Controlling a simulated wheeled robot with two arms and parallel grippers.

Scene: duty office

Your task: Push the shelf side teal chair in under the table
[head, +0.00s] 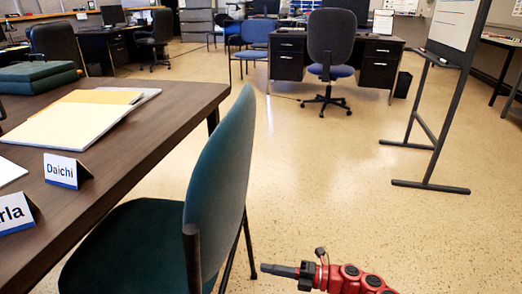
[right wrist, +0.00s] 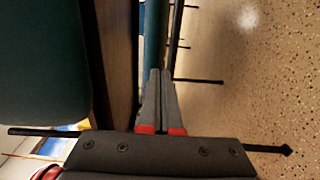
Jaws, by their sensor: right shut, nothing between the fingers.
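The teal chair (head: 222,165) stands beside the brown table (head: 190,97) in the head view. Its tall back is to the right and its seat (head: 128,245) is to the left, by the table's near edge. My right gripper (head: 264,268) is low at the right of the chair, shut and empty, pointing left at the back's rear legs. In the right wrist view its fingertips (right wrist: 161,72) are together, close to a narrow teal strip of the chair (right wrist: 152,35). I cannot tell whether they touch it. My left gripper is not in view.
Papers, teal folders (head: 38,76) and a name card reading Daichi (head: 66,170) lie or stand on the table. A whiteboard stand (head: 432,150) is on the right. A blue office chair (head: 331,60) stands at a far desk. The floor between is clear.

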